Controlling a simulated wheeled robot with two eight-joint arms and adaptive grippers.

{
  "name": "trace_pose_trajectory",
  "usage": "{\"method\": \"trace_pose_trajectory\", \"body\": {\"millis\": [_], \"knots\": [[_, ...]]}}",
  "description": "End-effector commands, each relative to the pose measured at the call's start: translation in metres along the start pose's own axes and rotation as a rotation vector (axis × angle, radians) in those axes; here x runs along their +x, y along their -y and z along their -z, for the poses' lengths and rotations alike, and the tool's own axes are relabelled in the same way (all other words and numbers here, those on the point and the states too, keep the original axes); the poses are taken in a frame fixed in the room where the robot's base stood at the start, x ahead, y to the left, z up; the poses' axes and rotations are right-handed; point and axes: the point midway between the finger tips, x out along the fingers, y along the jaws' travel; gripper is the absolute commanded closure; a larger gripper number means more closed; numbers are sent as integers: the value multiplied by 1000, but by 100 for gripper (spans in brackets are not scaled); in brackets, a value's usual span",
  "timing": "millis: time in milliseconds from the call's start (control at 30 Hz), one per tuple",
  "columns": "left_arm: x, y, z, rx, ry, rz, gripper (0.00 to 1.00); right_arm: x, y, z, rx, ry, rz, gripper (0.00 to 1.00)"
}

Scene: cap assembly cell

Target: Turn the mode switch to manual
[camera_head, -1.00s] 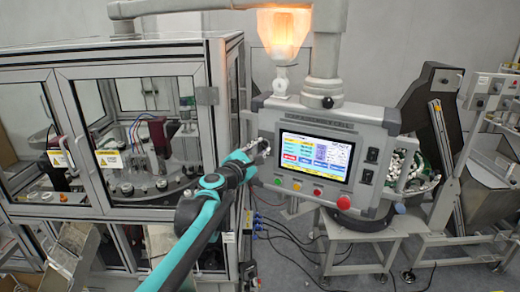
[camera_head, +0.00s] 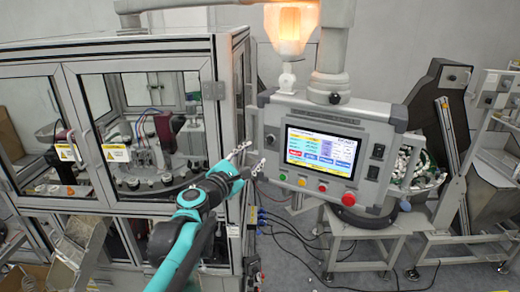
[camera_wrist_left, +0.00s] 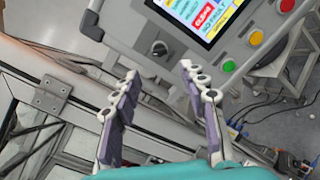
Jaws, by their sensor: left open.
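The mode switch appears to be the small dark rotary knob (camera_wrist_left: 159,48) on the grey panel left of the screen in the left wrist view. In the head view, a small dark knob (camera_head: 270,139) shows at the panel's left edge. Its setting and labels are too small to read. My left gripper (camera_head: 252,158) is open and empty at the panel's lower left, just left of and below the knob. In the wrist view, the spread fingers (camera_wrist_left: 160,72) point toward the knob, apparently without touching it. My right gripper is out of view.
The control panel (camera_head: 379,125) carries a lit screen (camera_head: 320,150), with green, yellow and red buttons (camera_head: 322,187) below. A glass-doored machine enclosure (camera_head: 130,50) stands close on the left. Loose cables (camera_head: 285,228) lie on the floor underneath.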

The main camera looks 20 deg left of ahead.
Motion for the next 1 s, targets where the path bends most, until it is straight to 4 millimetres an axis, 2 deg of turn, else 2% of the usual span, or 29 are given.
{"method": "trace_pose_trajectory", "body": {"millis": [100, 233, 767, 867, 967, 1000], "knots": [[-19, 0, 0, 0, -1, -1, 57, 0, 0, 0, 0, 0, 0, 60], [-29, 0, 0, 0, 0, 0, 57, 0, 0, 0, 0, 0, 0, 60], [-32, 4, 1, 12, 1, 6, 57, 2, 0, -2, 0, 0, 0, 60], [-37, 32, 7, 99, 2, 50, 57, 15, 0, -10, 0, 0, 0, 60], [-51, 89, 22, 292, 8, 148, 57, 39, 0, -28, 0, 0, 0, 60], [-59, 118, 30, 393, 13, 198, 57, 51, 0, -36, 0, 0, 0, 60]]}}
